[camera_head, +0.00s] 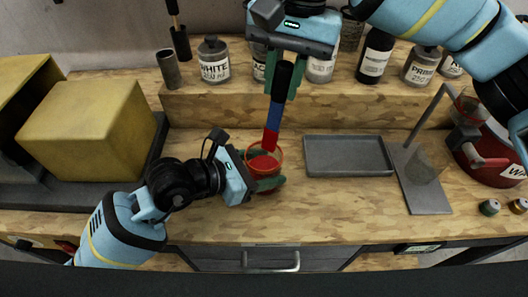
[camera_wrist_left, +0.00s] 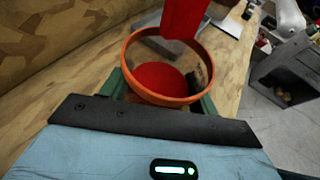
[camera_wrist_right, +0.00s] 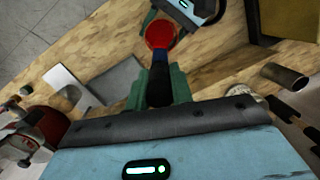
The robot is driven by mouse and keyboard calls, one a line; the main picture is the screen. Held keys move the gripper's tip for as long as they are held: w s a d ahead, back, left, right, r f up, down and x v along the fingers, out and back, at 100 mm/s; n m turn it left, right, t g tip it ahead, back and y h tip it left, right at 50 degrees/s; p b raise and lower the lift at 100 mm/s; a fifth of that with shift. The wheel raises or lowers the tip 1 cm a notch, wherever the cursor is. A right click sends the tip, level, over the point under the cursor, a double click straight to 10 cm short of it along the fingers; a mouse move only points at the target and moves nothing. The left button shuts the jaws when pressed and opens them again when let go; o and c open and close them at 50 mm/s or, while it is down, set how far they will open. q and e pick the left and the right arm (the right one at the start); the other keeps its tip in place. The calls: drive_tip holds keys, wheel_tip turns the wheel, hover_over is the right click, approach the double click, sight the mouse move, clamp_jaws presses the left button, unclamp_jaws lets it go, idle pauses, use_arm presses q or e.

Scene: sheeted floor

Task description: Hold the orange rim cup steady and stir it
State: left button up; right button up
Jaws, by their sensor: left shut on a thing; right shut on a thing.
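The orange rim cup (camera_head: 279,153) stands on the wooden bench with red liquid inside. My left gripper (camera_head: 264,184) is shut on the cup, one green finger on each side. In the left wrist view the orange rim (camera_wrist_left: 133,87) and red liquid (camera_wrist_left: 160,77) show clearly. My right gripper (camera_head: 284,80) is above, shut on the black handle of a stirrer (camera_head: 272,125) with blue and red lower sections. The stirrer slants down to the cup mouth. In the left wrist view its red end (camera_wrist_left: 185,18) is within the opening, seemingly above the liquid.
A grey tray (camera_head: 345,154) and a flat metal stand (camera_head: 422,180) lie right of the cup. A red container (camera_head: 485,158) is further right. Labelled bottles (camera_head: 214,62) and a metal tumbler (camera_head: 168,70) stand behind. A yellow block (camera_head: 85,130) is at left.

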sight(283, 62)
idle(0.6)
drive_tip(key=shift+r, duration=2)
use_arm(q)
drive_tip(key=o, duration=1.3)
drive_tip(key=shift+c, duration=0.2)
drive_tip(key=v, duration=1.2)
drive_tip(key=shift+s, duration=0.1)
